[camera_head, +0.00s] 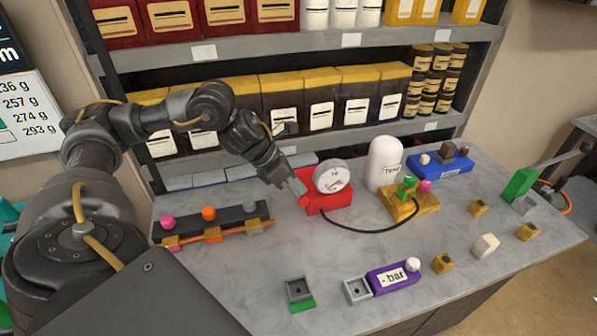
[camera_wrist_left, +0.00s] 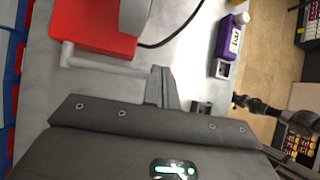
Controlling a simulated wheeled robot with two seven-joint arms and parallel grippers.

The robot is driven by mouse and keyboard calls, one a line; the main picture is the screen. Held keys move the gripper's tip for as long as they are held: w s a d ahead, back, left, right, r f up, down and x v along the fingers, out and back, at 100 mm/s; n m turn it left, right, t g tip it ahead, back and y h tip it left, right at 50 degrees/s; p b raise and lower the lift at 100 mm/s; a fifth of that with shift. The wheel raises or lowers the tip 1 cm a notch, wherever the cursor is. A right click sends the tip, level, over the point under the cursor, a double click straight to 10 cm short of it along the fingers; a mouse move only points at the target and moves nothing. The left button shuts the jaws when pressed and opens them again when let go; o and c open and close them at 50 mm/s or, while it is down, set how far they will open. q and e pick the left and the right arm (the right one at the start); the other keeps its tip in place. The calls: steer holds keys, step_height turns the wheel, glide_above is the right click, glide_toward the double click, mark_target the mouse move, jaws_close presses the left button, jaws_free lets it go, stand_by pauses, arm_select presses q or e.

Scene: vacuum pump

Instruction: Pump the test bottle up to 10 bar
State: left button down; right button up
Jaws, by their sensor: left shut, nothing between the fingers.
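A red block (camera_head: 335,200) with a round white dial gauge (camera_head: 332,176) stands mid-bench. A white labelled bottle (camera_head: 384,160) stands upright to its right, behind a yellow block (camera_head: 412,203) with green and pink knobs. A black hose (camera_head: 365,229) runs from the red block to the yellow one. My left gripper (camera_head: 299,192) is shut and empty at the left side of the red block; I cannot tell if it touches. The left wrist view shows the gripper (camera_wrist_left: 162,88) beside a pale bar (camera_wrist_left: 100,66) by the red block (camera_wrist_left: 85,28). A dark arm (camera_wrist_left: 285,115), apparently my right, shows beyond the bench.
A purple block (camera_head: 396,278) marked "- bar" with a white knob lies at the front. A dark rack (camera_head: 212,219) with colored knobs is left, a blue block (camera_head: 440,165) back right, a green block (camera_head: 520,184) far right.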

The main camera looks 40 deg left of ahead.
arm_select(q)
steer(key=w+a+r+p, duration=0.2)
steer(key=a+r, duration=0.1)
steer(key=r, duration=0.2)
steer(key=shift+w+a+p, duration=0.15)
steer(key=shift+a+p, duration=0.1)
steer(key=shift+p, duration=0.05)
stand_by(0.4)
steer(key=a+r+p, duration=0.1)
steer(key=w+r, duration=0.1)
steer(key=w+a+r+p, duration=0.1)
steer(key=shift+a+r+p, duration=0.3)
steer(key=shift+r, duration=0.1)
stand_by(0.3)
steer(key=shift+s+a, duration=0.1)
steer(key=shift+s, duration=0.05)
stand_by(0.7)
